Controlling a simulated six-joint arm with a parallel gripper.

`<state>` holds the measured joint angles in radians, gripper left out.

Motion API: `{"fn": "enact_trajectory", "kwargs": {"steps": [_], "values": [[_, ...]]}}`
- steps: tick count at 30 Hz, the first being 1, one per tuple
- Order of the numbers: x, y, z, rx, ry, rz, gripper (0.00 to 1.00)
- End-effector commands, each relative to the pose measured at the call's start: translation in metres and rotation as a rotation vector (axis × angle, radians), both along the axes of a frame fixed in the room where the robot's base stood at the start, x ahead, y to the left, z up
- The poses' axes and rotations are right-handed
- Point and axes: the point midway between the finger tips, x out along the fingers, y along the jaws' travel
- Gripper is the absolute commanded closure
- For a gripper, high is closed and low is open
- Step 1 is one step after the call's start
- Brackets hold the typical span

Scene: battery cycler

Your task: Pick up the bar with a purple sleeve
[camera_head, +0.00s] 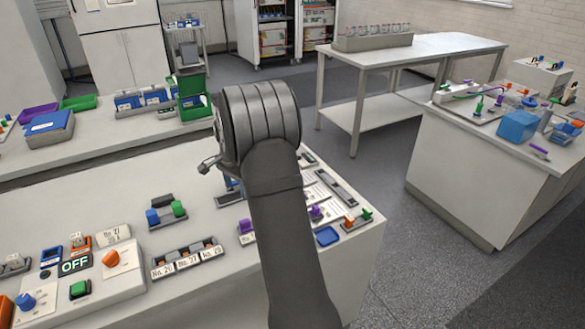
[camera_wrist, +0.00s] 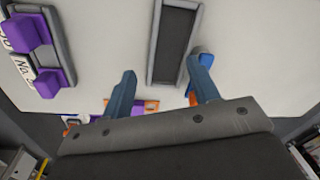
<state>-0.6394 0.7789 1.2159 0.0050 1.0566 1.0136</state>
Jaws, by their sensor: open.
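My gripper (camera_wrist: 164,78) is open, its two blue-grey fingers apart above the white bench with nothing held between them. In the head view my arm hides it. Two purple blocks (camera_wrist: 48,82) sit on a labelled holder at the left of the wrist view. Another purple piece (camera_wrist: 165,131) and an orange-ended piece (camera_wrist: 147,105) show partly behind the fingers and gripper body. In the head view, purple pieces stand on the near bench (camera_head: 316,212) and at its left (camera_head: 245,226). I cannot tell which is the purple-sleeved bar.
A long dark tray (camera_wrist: 175,45) lies on the bench beyond the fingers, with a blue piece (camera_wrist: 203,57) by the right finger. A holder with green and orange pieces (camera_head: 357,218) is near the bench's right edge. A control box (camera_head: 84,275) stands at left.

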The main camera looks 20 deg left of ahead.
Motion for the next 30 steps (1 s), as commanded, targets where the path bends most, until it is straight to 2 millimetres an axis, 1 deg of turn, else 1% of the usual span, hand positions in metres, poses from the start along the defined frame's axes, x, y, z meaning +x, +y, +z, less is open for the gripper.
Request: {"fn": "enact_trajectory", "kwargs": {"steps": [5, 8, 10, 17, 24, 27, 30], "values": [[0.001, -0.002, 0.002, 0.003, -0.003, 0.012, 0.45], [0.003, -0.009, 0.01, 0.012, -0.013, 0.061, 0.45], [0.005, -0.018, 0.02, 0.022, -0.027, 0.13, 0.45], [0.01, -0.061, 0.063, 0.057, -0.122, 0.473, 0.45], [0.008, -0.108, 0.105, 0.048, -0.255, 0.841, 0.45], [0.006, -0.123, 0.119, 0.032, -0.307, 0.968, 0.45], [0.004, -0.135, 0.128, 0.015, -0.345, 1.063, 0.45]]}}
